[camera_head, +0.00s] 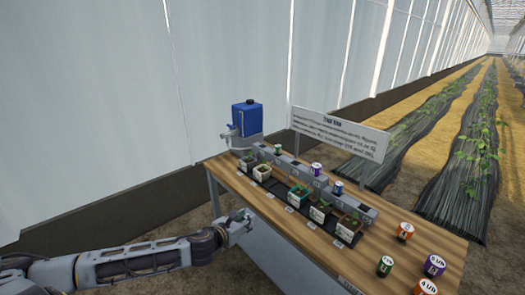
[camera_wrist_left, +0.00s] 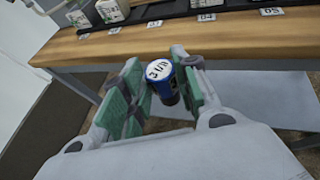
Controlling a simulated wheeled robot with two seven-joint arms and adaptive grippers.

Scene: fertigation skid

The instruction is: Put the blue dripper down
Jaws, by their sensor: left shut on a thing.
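My left gripper (camera_wrist_left: 163,92) is shut on a blue dripper (camera_wrist_left: 167,89) with a white, lettered top, seen between the green finger pads in the left wrist view. In the head view my left gripper (camera_head: 242,223) is at the front long edge of the wooden table (camera_head: 262,212); the held dripper cannot be made out there. In the left wrist view the table edge (camera_wrist_left: 225,44) lies beyond the fingers. Another blue dripper (camera_head: 338,187) sits on the grey rail (camera_head: 325,188). My right gripper is not in view.
A purple dripper (camera_head: 316,169) and a green one (camera_head: 278,149) are also on the rail. Potted plants (camera_head: 298,194) stand in front of it. Several loose drippers, such as an orange one (camera_head: 405,231), stand at the table's right end. A blue tank (camera_head: 246,117) and a sign (camera_head: 338,133) are behind.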

